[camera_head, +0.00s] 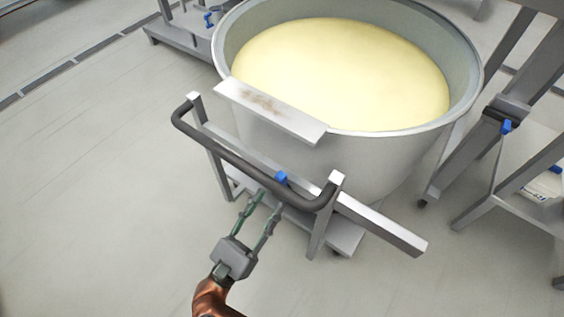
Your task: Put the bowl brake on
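A large grey bowl (385,160) full of pale yellow dough (340,75) stands on a wheeled metal frame (380,225). A dark curved push handle (250,165) runs across the near side of the frame. A small blue part (281,177), which may be the brake control, shows by the handle bar. Part of the frame behind the fingers is hidden.
A pale plate with brown smears (268,109) lies along the bowl's near rim. A grey metal stand (485,130) with another blue part (506,126) is close on the right. Another metal base (185,40) stands at the upper left. The floor at the left is clear.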

